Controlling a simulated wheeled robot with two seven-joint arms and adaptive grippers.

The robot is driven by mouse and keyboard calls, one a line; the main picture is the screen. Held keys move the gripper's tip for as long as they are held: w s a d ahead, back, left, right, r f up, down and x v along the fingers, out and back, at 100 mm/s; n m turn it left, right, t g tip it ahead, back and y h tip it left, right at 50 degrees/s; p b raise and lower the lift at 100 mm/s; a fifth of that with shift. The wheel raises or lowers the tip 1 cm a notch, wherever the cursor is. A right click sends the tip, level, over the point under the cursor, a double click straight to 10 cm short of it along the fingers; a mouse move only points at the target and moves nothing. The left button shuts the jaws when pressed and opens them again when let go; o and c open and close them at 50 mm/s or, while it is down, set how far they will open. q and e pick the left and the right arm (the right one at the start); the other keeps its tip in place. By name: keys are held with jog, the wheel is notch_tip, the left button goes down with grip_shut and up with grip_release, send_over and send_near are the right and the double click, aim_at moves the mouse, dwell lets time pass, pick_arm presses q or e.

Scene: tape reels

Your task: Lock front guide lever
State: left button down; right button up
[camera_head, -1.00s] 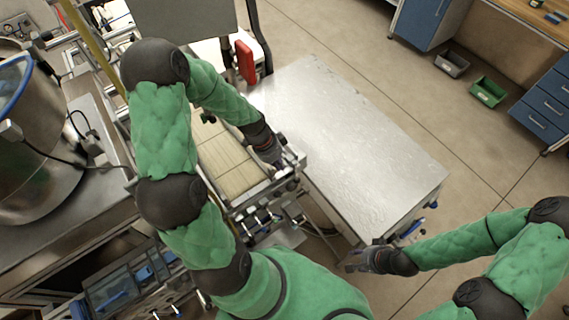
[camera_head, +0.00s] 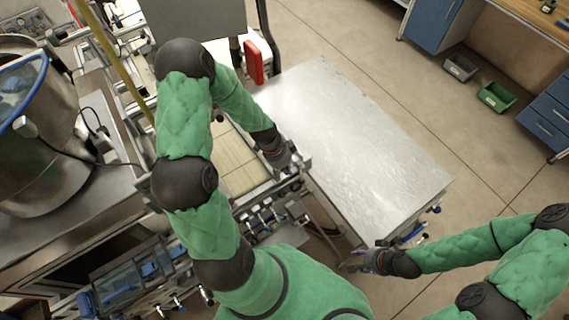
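My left gripper (camera_head: 286,160) is at the front right corner of the machine's frame (camera_head: 262,190), close to the metal bracket there. Its fingers are small and partly hidden, so I cannot tell whether they are open or touch anything. The front guide lever cannot be made out clearly; several metal levers or knobs (camera_head: 265,216) line the frame's front edge. My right gripper (camera_head: 358,262) is low, in front of the near corner of the steel table, apart from the machine. Its finger opening is too small to read.
A bare steel table (camera_head: 360,150) stands right of the machine. A large metal vessel (camera_head: 40,150) is at the left. A red part (camera_head: 253,63) stands behind the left arm. Green (camera_head: 496,97) and grey (camera_head: 460,68) bins lie on the floor by blue cabinets.

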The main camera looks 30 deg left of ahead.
aim_at(301, 174)
pick_arm(q)
jog(key=shift+x, duration=2.3)
pick_arm(e)
jog(key=shift+r, duration=0.3)
pick_arm(q)
jog(key=shift+a, duration=0.1)
pick_arm(e)
jog(key=shift+d+f, duration=0.1)
